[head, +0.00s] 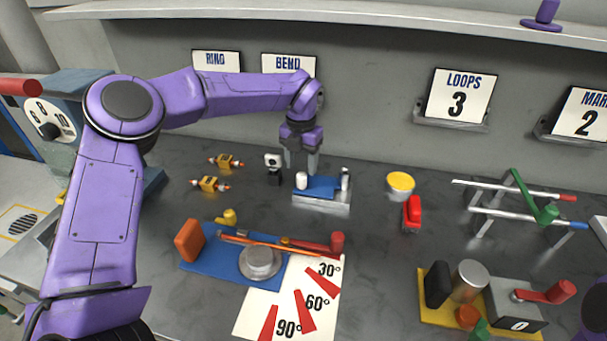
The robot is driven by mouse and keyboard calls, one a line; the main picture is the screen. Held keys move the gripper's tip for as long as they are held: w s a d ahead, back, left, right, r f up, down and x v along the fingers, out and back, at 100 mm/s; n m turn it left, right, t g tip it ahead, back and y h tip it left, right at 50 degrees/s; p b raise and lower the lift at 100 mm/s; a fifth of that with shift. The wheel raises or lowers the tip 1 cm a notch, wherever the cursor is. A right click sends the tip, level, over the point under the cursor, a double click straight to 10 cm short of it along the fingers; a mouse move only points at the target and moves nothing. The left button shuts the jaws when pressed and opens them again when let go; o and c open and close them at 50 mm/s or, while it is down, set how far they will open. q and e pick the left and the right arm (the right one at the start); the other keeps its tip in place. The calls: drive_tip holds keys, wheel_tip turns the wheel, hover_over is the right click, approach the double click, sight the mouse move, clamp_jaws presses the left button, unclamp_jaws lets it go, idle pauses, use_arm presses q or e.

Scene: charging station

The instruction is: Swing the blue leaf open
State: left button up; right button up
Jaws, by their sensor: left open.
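The blue leaf (321,187) is a small blue plate lying on a pale metal block (322,203) near the middle of the bench. A white knob (301,181) stands at its left end and a grey metal post (345,178) at its right end. My left gripper (300,166) points down just behind and above the left part of the leaf. Its grey fingers are open, and I see nothing held between them. Whether a finger touches the leaf or knob I cannot tell. My right gripper is not in view; only a purple part of mine (596,308) shows at the right edge.
A black-and-white part (274,167) stands close left of the gripper. Yellow parts (211,184) lie farther left. A yellow-topped cup (400,184) and red item (412,213) stand right. The bending jig on its blue base (205,263) is in front. A shelf (350,15) runs above.

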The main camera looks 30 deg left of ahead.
sight(302, 173)
use_arm(q)
drive_tip(key=f, duration=0.5)
drive_tip(key=shift+w+f, duration=0.1)
drive_tip(key=shift+w, duration=0.15)
drive_tip(key=shift+s+f, duration=0.1)
drive_tip(key=shift+f, duration=0.25)
